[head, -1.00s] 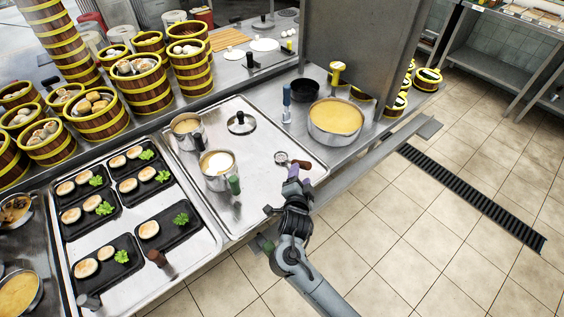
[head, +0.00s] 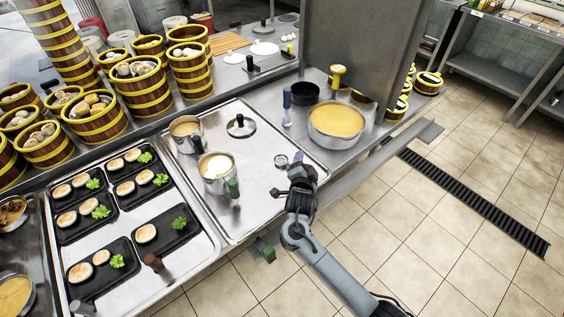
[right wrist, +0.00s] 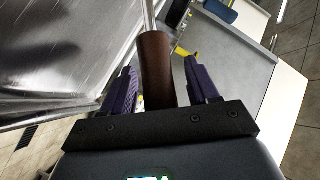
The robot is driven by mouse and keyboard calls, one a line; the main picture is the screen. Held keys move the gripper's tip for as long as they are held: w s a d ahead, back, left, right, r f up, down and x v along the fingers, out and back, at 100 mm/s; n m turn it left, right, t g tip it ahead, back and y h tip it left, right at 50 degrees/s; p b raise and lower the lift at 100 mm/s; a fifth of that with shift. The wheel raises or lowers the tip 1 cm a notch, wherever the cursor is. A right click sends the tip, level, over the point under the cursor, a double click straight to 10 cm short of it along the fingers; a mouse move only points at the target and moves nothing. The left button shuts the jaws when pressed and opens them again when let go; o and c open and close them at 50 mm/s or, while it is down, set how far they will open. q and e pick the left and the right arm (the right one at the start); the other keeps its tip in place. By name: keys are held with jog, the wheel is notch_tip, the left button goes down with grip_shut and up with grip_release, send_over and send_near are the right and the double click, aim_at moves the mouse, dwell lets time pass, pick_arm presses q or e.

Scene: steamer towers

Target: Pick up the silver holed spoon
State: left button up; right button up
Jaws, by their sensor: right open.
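The silver holed spoon (head: 281,160) lies at the right part of the steel tray, near the large yellow-filled pot; its round head shows in the head view and my right gripper (head: 299,166) covers most of its handle. In the right wrist view, its brown handle (right wrist: 156,72) with a thin metal shaft above runs between the two purple fingers. My right gripper is open around the handle, with a visible gap beside the right finger; contact on the left side is unclear. My left gripper is not in view.
The tray (head: 262,192) also holds two metal pots (head: 217,172) and a black-knobbed lid (head: 241,125). A large pot (head: 336,124) stands to the right, below the grey upright panel (head: 360,50). Black food plates (head: 166,235) lie to the left. The tray's middle is clear.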

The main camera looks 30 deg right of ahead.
grip_shut()
jog(key=shift+r, duration=0.15)
dwell(0.4)
jog(key=shift+r+p, duration=0.35)
jog(key=shift+r, duration=0.55)
jog(key=s+d+r+p, duration=0.2)
jog(key=s+d+r, duration=0.2)
jog(key=d+r, duration=0.5)
jog(key=shift+d, duration=1)
jog(key=shift+s, duration=0.1)
